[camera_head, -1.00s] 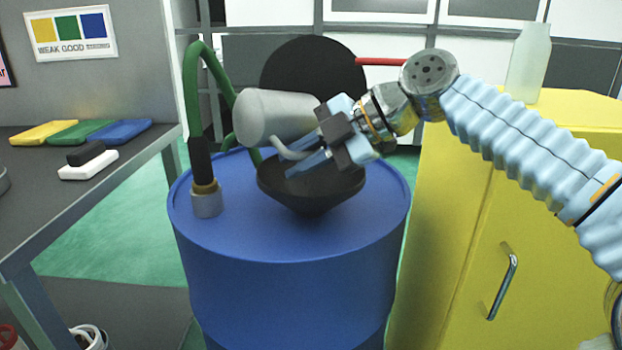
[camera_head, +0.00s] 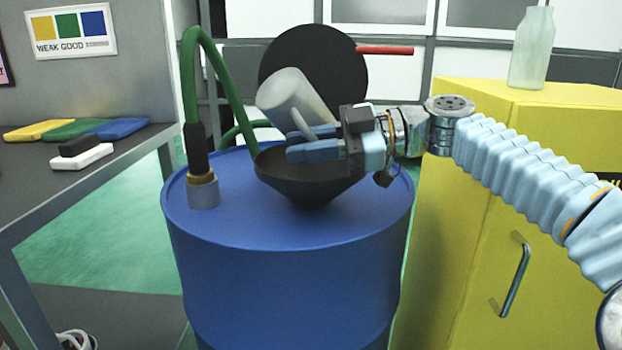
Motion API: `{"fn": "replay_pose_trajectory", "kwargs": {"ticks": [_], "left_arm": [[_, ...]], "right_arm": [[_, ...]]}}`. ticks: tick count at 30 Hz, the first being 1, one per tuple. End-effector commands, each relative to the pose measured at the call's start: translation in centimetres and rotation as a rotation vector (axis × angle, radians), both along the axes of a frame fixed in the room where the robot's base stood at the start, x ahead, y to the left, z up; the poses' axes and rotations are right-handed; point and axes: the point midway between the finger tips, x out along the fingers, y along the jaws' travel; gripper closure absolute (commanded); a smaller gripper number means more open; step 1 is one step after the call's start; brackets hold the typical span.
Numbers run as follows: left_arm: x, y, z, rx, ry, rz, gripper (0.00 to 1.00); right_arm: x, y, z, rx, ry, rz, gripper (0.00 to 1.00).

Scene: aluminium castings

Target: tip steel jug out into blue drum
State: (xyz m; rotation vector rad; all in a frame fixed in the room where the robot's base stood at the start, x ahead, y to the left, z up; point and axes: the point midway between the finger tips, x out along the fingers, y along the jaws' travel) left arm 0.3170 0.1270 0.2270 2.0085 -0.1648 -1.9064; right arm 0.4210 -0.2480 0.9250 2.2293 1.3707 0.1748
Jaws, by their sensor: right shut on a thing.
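The steel jug (camera_head: 292,98) is a grey metal vessel held tilted above the black funnel (camera_head: 305,190). Its closed base appears to face up and left, and its mouth side is lower, toward the funnel; the mouth itself is hidden. My right gripper (camera_head: 300,146) comes in from the right and is shut on the jug's handle. The funnel sits on top of the blue drum (camera_head: 280,285). No liquid stream can be seen. My left gripper is not in view.
A green hose (camera_head: 190,85) with a black and grey fitting (camera_head: 203,190) rises from the drum's left. A round black lid (camera_head: 313,75) stands behind the funnel. A yellow cabinet (camera_head: 465,220) with a glass bottle (camera_head: 531,50) is right; a grey bench (camera_head: 60,190) is left.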

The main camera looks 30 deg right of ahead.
Motion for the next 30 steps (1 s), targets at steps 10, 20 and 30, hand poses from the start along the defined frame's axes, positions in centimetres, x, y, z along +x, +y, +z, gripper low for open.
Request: {"fn": "replay_pose_trajectory", "kwargs": {"ticks": [10,20,30], "left_arm": [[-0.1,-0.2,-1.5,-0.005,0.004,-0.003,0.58],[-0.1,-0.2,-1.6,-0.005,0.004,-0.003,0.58],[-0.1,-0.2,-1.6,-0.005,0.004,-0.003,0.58]], "right_arm": [[0.0,-0.3,0.0,0.106,0.017,-0.003,1.0],[0.0,-0.3,-0.1,0.102,0.011,-0.004,1.0],[0.0,-0.3,-0.1,0.102,0.009,-0.006,1.0]]}}
